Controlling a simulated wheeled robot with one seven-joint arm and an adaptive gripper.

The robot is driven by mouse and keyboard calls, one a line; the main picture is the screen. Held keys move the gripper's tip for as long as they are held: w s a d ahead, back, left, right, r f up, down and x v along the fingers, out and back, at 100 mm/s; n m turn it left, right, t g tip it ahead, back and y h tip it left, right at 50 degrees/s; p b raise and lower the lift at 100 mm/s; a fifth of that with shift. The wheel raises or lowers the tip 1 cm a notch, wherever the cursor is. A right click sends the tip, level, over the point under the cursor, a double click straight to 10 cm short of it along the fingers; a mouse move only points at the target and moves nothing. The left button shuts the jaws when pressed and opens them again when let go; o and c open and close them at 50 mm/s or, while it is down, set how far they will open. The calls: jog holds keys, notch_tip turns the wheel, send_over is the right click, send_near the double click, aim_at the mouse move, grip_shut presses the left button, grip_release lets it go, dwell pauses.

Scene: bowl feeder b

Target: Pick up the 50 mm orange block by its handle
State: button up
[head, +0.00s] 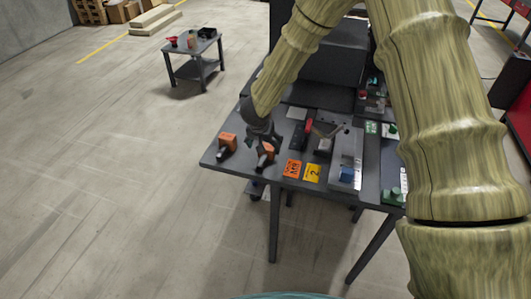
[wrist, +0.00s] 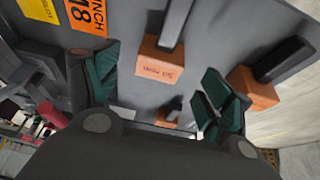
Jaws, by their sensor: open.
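An orange block (wrist: 160,62) with small print that seems to read 50 MM and a dark bar handle (wrist: 177,20) lies on the dark table, between my fingers in the wrist view. In the head view an orange block (head: 266,151) shows under my gripper (head: 264,138), partly covered by it. My gripper (wrist: 158,82) is open, one green-padded finger on either side of the block in the picture; I see no contact. A second orange block (wrist: 252,88) with a dark handle lies to the right; the head view shows an orange block (head: 227,142) left of my gripper.
A smaller-looking orange piece (wrist: 168,116) shows between the fingers. An orange label (head: 291,168) and a yellow label (head: 312,173) lie along the table's front edge. A red-topped tool (head: 308,126) and a blue block (head: 347,174) are to the right. The table's left edge is close.

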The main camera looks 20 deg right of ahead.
aim_at(264, 157)
jog(key=shift+p+x, duration=0.6)
jog(key=shift+x, duration=2.25)
jog(key=shift+a, duration=0.1)
jog(key=c, duration=1.5)
